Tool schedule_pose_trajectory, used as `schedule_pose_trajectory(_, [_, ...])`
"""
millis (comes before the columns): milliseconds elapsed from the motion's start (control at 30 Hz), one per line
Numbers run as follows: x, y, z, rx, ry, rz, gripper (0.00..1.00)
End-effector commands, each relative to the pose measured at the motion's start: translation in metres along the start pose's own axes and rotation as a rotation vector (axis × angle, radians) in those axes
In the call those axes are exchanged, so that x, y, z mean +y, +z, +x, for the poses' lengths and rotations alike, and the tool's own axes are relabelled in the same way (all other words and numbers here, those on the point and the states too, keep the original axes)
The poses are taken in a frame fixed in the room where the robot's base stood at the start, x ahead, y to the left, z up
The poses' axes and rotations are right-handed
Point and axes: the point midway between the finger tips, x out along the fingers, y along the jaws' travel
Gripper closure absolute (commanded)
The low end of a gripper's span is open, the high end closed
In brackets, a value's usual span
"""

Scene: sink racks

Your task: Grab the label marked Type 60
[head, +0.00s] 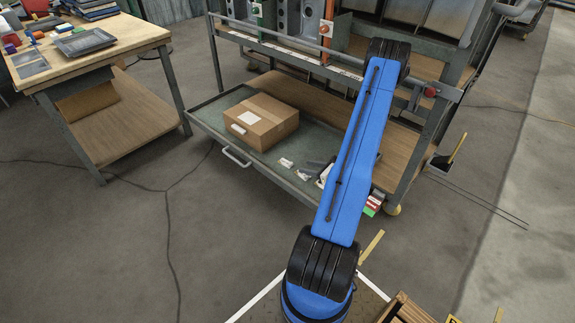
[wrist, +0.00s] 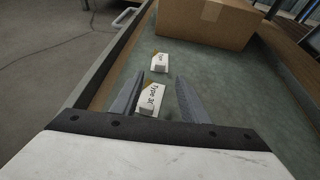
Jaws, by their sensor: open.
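Two small white labels lie on the green drawer surface (wrist: 215,85). The nearer label (wrist: 151,98) shows between my fingers in the wrist view; its print looks like "Type 3" plus an unclear character. The farther label (wrist: 159,63) lies beyond my fingertips, and its full print is too small to read. In the head view the labels show as small white pieces, one farther left (head: 286,163) and one closer to my gripper (head: 303,175). My gripper (wrist: 159,84) is open, low over the drawer, with nothing visibly held. My arm partly hides it in the head view.
A cardboard box (head: 262,121) stands in the pulled-out drawer, beyond the labels in the wrist view (wrist: 205,22). The drawer has a raised rim and a handle (head: 236,156). Coloured tags (head: 374,203) show beside my arm. A wooden workbench (head: 90,60) stands at left.

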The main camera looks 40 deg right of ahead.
Motion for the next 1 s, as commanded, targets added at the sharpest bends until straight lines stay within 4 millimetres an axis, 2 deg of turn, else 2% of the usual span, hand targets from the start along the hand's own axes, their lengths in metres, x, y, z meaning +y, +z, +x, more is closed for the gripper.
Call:
schedule_pose_trajectory(33, [0.001,0.000,0.010,0.000,0.004,-0.002,0.59])
schedule_pose_trajectory(200, [0.001,0.000,0.033,0.000,0.002,-0.001,0.59])
schedule_pose_trajectory(567, [0.000,0.000,0.052,0.000,0.001,-0.001,0.59])
schedule_pose_trajectory(800, [0.000,-0.001,0.085,0.000,0.003,-0.001,0.59])
schedule_pose_trajectory(1000, [-0.001,-0.001,0.096,0.000,0.001,-0.001,0.59])
